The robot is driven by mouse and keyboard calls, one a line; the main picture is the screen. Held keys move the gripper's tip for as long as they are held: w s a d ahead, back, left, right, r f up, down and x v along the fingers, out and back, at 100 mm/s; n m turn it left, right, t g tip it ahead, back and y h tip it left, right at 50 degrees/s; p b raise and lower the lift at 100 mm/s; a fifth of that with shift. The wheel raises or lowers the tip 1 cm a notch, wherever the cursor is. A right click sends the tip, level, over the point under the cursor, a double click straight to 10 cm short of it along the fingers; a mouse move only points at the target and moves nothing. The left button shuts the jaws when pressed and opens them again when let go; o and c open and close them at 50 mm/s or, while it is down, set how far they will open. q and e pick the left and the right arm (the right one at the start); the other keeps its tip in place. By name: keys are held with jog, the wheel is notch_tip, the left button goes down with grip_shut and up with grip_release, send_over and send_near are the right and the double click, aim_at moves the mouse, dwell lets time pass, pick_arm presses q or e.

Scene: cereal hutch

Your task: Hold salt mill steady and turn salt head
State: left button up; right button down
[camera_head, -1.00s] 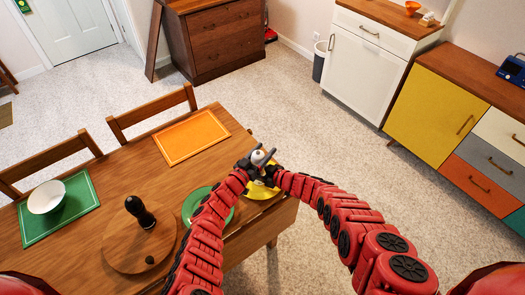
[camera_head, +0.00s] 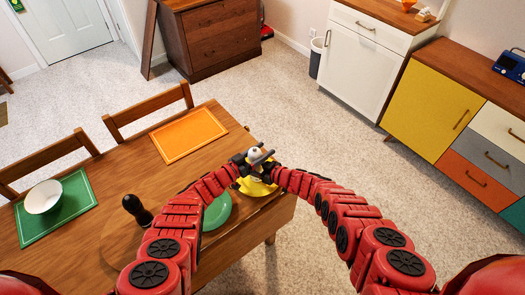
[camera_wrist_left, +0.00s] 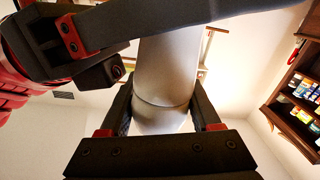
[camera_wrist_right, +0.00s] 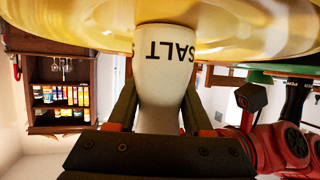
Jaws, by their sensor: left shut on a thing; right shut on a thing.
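The white salt mill (camera_head: 254,152), with SALT lettering on its body (camera_wrist_right: 164,68), stands upright over the yellow plate (camera_head: 258,187). My right gripper (camera_wrist_right: 158,115) is shut around the mill's narrower part, above the lettering. My left gripper (camera_wrist_left: 163,115) is shut around the pale rounded part of the mill (camera_wrist_left: 168,75), beside a thin seam. The right gripper crosses the mill at the top of the left wrist view. In the head view, both grippers meet at the mill and hide much of it. Whether its base touches the plate is unclear.
A black mill (camera_head: 137,209) stands on a round wooden board, mostly hidden by my left arm. A green plate (camera_head: 217,212) lies left of the yellow one. An orange mat (camera_head: 189,135) and a white bowl on a green mat (camera_head: 80,205) lie farther off.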

aim_at(250, 159)
pick_arm(q)
jog(key=shift+d+r, duration=0.2)
jog(key=shift+r, duration=0.25)
jog(key=o, duration=1.4)
jog(key=shift+c, duration=0.2)
jog(key=shift+f, duration=0.1)
jog(key=shift+s+a+f, duration=0.25)
jog(key=shift+s+a, duration=0.05)
jog(key=shift+s, duration=0.1)
jog(key=shift+s+a, duration=0.25)
jog(key=v, duration=1)
jog(key=shift+a+r, duration=0.25)
jog(key=shift+a, duration=0.05)
